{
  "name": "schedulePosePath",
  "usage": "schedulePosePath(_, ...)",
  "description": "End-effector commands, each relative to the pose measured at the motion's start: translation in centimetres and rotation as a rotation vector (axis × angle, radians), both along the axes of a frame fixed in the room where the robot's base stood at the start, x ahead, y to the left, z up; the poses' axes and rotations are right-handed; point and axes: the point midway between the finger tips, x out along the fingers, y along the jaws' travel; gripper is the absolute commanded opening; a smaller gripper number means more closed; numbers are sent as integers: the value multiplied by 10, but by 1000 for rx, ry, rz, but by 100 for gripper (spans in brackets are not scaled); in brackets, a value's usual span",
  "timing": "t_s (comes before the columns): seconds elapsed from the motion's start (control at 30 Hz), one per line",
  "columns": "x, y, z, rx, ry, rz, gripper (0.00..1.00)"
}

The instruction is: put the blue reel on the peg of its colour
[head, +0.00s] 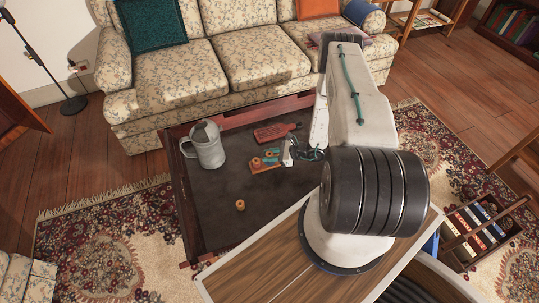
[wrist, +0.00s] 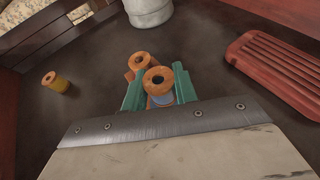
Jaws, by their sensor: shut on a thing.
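My gripper (wrist: 158,92) has green fingertips in the wrist view, shut on the blue reel (wrist: 161,101). The reel has an orange wooden top with a dark hole, and a blue band shows below it. In the head view the green fingertips (head: 270,160) are over the small red-orange peg board (head: 264,169) on the dark table. Another orange-topped reel (wrist: 138,62) stands just behind the held one in the wrist view. The pegs and the underside of the held reel are hidden, so I cannot tell whether it touches a peg.
A yellow reel (head: 240,205) stands alone on the table; it also shows in the wrist view (wrist: 60,86). A grey pitcher (head: 207,150) stands at the back left. A red slatted object (head: 276,132) lies behind the peg board. The front of the tabletop is mostly clear.

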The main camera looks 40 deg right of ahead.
Motion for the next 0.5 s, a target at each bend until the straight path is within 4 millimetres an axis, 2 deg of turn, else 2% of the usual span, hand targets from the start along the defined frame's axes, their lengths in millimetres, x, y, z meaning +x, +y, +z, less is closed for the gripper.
schedulePosePath(0.5,0,0,-7,0,0,0,7)
